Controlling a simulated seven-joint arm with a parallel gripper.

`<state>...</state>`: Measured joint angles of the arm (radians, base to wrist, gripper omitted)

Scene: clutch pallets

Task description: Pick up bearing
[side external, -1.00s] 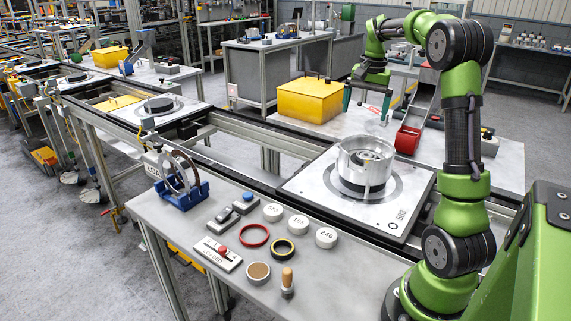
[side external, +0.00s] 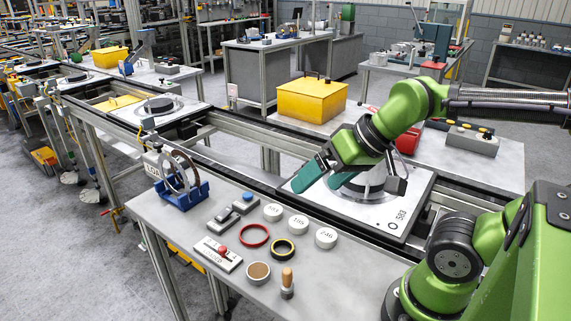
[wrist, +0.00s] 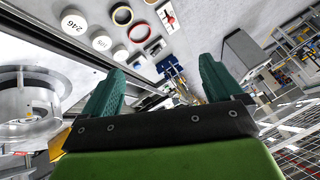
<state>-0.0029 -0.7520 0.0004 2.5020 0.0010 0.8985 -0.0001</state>
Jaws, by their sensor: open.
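No part is labelled as the bearing, and I cannot tell for sure which ring it is. Upright metal rings (side external: 173,173) stand in a blue holder (side external: 184,196) at the far left of the near bench. A black and yellow ring (side external: 283,249) and a red ring (side external: 254,235) lie flat on this bench. My gripper (side external: 316,184) is open and empty, in front of the metal housing on the pallet, partly hiding it. In the wrist view its teal fingers (wrist: 161,65) are spread, with the blue holder (wrist: 171,67) small and distant between them.
The metal housing (wrist: 35,98) is close at the left of the wrist view, on the pallet (side external: 405,215). A yellow box (side external: 311,100) stands behind.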

